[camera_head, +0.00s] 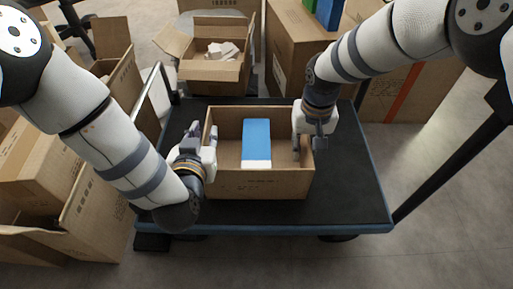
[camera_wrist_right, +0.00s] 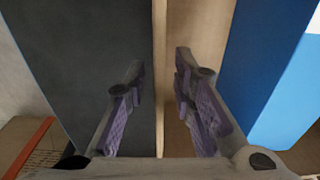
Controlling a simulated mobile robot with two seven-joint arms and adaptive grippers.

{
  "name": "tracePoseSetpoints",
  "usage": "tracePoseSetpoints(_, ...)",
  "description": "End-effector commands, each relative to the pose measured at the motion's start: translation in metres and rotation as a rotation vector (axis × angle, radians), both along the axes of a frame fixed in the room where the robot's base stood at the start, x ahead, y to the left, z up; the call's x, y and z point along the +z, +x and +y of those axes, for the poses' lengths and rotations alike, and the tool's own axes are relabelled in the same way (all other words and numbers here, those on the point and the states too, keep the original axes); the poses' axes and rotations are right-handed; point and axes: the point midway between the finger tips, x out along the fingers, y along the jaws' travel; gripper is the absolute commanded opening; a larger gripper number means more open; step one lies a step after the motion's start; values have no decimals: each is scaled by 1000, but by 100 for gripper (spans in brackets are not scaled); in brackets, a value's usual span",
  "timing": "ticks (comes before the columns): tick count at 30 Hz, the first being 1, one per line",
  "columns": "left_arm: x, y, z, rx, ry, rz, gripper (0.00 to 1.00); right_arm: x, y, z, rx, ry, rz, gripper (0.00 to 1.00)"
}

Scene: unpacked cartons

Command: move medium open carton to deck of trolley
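The medium open carton (camera_head: 260,186) stands upright on the dark deck of the trolley (camera_head: 352,190). A blue and white box (camera_head: 256,142) lies inside it. My left gripper (camera_head: 201,142) is at the carton's left wall with its fingers spread; the exact contact is hard to see. My right gripper (camera_head: 309,146) is at the right wall. In the right wrist view its open fingers (camera_wrist_right: 160,88) straddle the carton wall (camera_wrist_right: 160,50), with a gap on both sides. The deck shows left of that wall, and the blue box to the right.
Bare deck lies right of the carton, and a narrower strip lies left. The trolley's handle rail (camera_head: 152,92) is at the left. Open cartons (camera_head: 92,205) crowd the left floor. Another open carton (camera_head: 213,72) with white pieces stands behind, beside a tall carton (camera_head: 292,50).

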Motion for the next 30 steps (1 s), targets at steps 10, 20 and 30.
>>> tracePoseSetpoints(10, 0, 0, 1, 2, 1, 0, 25, 0, 0, -1, 0, -1, 0, 25)
tracePoseSetpoints(20, 14, -43, 0, -1, 1, 5, 25, 0, 0, -1, 0, -1, 0, 25)
tracePoseSetpoints(30, 38, -109, 1, 1, 0, 2, 25, 0, 0, -1, 0, -1, 0, 25)
